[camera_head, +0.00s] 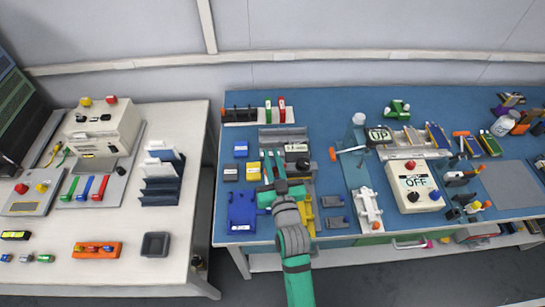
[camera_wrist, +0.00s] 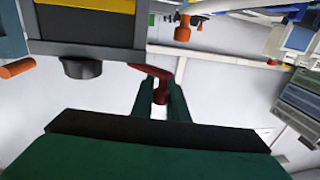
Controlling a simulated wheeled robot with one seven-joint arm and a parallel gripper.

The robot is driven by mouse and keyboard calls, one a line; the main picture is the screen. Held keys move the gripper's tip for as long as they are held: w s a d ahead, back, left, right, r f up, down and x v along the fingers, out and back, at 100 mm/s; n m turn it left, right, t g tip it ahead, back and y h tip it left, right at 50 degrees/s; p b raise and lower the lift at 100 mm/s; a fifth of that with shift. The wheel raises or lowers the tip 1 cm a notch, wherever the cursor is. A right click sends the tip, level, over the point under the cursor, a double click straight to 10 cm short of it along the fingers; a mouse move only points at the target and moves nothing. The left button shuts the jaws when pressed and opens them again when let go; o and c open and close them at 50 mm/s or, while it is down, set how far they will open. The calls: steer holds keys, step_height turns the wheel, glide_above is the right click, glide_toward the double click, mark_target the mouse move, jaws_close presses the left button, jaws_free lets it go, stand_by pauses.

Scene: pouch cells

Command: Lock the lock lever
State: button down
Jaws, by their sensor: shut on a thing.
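The red-brown lever (camera_wrist: 150,70), which I take to be the lock lever, shows in the wrist view below a dark device (camera_wrist: 85,25) with a yellow band. Its rounded end lies between the two green fingers of my gripper (camera_wrist: 160,104), which is shut on it. In the head view my gripper (camera_head: 274,168) reaches over the front middle of the blue table, at a grey and yellow fixture (camera_head: 306,213). The arm and hand hide much of the fixture there, and the lever cannot be made out clearly in that view.
A grey slotted block (camera_head: 283,138) lies behind. To the right are a white clamp (camera_head: 369,210) and a control box (camera_head: 416,185) reading OFF. A black knob (camera_wrist: 82,69) hangs near the lever.

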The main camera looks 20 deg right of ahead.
steer(key=shift+s+d+f, duration=0.1)
steer(key=shift+s+d, duration=0.05)
steer(key=shift+d, duration=0.1)
steer(key=shift+a, duration=0.15)
steer(key=c, duration=1.7)
jaws_free()
steer(key=shift+c, duration=0.2)
steer(key=shift+s, duration=0.1)
steer(key=s+a, duration=0.1)
steer(key=s, duration=0.9)
steer(key=shift+s+a, duration=0.2)
steer(key=shift+s, duration=0.1)
